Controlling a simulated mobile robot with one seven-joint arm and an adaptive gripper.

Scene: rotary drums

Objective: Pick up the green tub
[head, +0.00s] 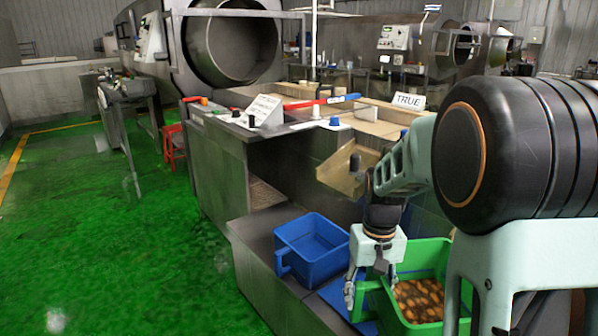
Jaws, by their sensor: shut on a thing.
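The green tub (425,255) is at the lower right of the head view, holding many small brown round pieces (419,298). It appears to rest on or just above the low metal ledge; I cannot tell which. My gripper (366,290) points down at the tub's left side and is shut on its left handle or rim. My arm hides part of the tub's right side and back.
A blue tub (311,250) stands on the ledge (262,243) just left of the green tub. The counter (222,160) behind holds signs and tools. A red stool (172,146) stands farther left. The green floor (90,220) at left is clear.

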